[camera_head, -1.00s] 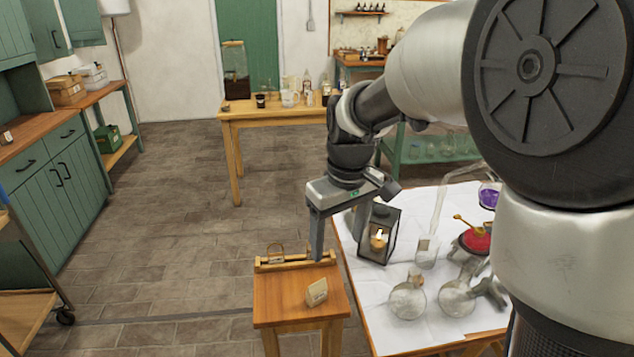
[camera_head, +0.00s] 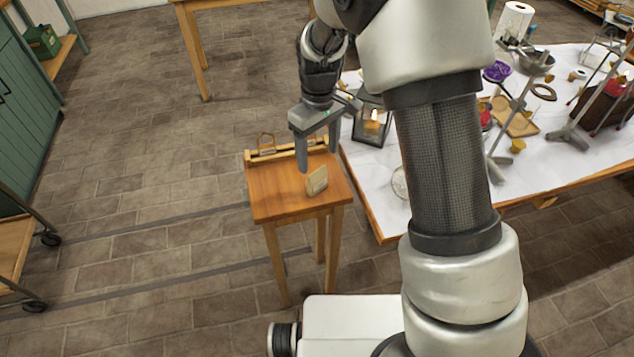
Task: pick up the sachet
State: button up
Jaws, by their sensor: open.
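The sachet (camera_head: 317,181) is a small cream packet standing tilted on the small wooden table (camera_head: 275,200), near its right side. My gripper (camera_head: 318,158) points down over this table, just behind the sachet in the picture. Its two grey fingers are apart, with nothing seen between them. The nearer fingertip ends just up and left of the sachet. I cannot tell its exact height above the tabletop, or whether it touches the sachet.
A wooden rack (camera_head: 275,152) runs along the small table's back edge. A lantern with a candle (camera_head: 372,125) stands close to the right of my gripper on the white-covered table (camera_head: 535,165), among glassware and stands. The small table's left half is clear.

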aim_at(317, 173)
notch_tip(317, 173, down, 4)
jog(key=shift+f, duration=0.1)
jog(key=f, duration=0.5)
jog(key=shift+s+a+f+b, duration=0.1)
jog(key=shift+a+f+b, duration=0.1)
jog(key=shift+b, duration=0.1)
jog(key=shift+r, duration=0.15)
jog(key=c, duration=1.1)
jog(key=shift+c, duration=0.2)
